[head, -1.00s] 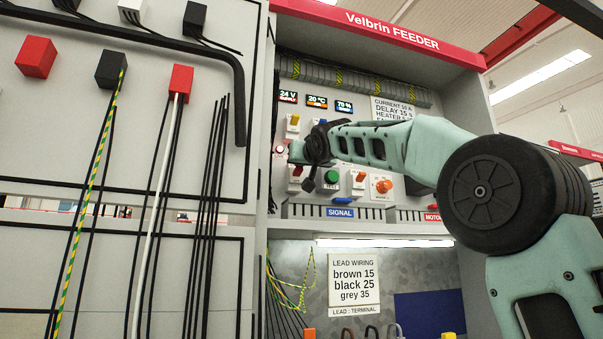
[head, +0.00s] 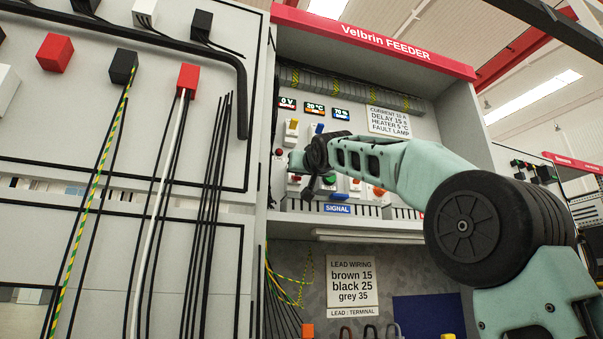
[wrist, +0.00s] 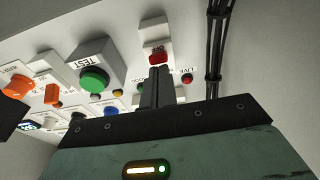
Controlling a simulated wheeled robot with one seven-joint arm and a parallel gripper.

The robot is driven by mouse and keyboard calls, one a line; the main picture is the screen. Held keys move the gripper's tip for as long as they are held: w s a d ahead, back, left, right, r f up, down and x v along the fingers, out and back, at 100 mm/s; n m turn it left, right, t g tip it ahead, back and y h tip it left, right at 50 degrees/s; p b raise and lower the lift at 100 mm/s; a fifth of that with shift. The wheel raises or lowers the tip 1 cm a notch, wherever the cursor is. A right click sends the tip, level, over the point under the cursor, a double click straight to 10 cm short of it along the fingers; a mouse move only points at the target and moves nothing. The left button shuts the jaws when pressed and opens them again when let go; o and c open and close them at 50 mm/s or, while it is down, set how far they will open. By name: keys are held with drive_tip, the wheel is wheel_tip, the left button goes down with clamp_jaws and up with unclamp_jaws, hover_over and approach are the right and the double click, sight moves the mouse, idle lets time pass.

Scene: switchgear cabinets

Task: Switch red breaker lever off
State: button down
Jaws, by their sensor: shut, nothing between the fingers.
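In the head view my gripper (head: 298,160) is at the panel's left side, and my wrist hides part of the breaker area. The supply display (head: 287,104) reads 0 V. The LIVE lamp (wrist: 187,78) looks dark red.
A green TEST button (wrist: 94,80) and orange knobs (wrist: 17,86) sit to the left in the wrist view. Black cables (wrist: 216,50) run along the right. A SIGNAL label (head: 338,209) marks the ledge below the panel. The strip lamp (head: 368,236) under the ledge is unlit.

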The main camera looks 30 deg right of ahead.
drive_tip(key=shift+w+d+f, duration=0.1)
drive_tip(key=shift+w+f, duration=0.4)
drive_tip(key=shift+f, duration=0.35)
drive_tip(key=shift+r, duration=0.1)
wheel_tip(320, 180, up, 5)
drive_tip(key=s+p, duration=0.3)
drive_tip(key=p, duration=0.1)
drive_tip(key=s+a+f+b, duration=0.2)
drive_tip(key=s+f+b, duration=0.4)
drive_tip(key=f+b, duration=0.1)
drive_tip(key=shift+s+a+f+b, duration=0.2)
drive_tip(key=shift+a+b, duration=0.1)
drive_tip(key=shift+b, duration=0.55)
